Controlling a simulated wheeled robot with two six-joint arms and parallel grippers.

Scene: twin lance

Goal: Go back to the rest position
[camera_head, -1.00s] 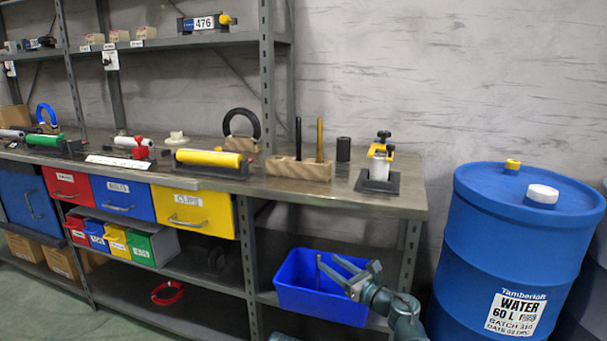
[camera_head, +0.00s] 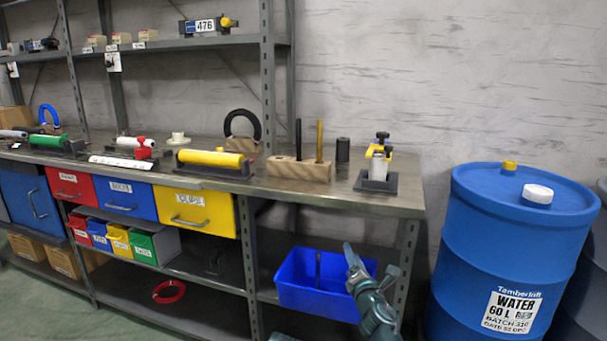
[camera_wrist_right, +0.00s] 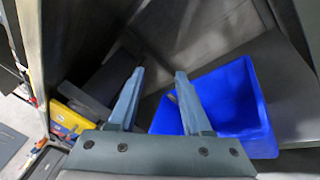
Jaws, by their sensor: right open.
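My right gripper (camera_head: 352,262) is in front of the right end of the workbench, beside and partly in front of the blue bin (camera_head: 300,290) on the lower shelf. In the right wrist view the two fingers (camera_wrist_right: 155,100) stand apart with nothing held between them. The blue bin (camera_wrist_right: 240,100) lies beyond them, to the right, and a thin upright rod (camera_head: 318,270) shows inside it in the head view.
The workbench (camera_head: 330,200) holds a wooden block (camera_head: 300,172) with two upright rods and a clamp on a dark base (camera_head: 377,182). Coloured drawers (camera_head: 190,212) sit below its top. A blue water barrel (camera_head: 510,245) stands on the right. The floor at front left is clear.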

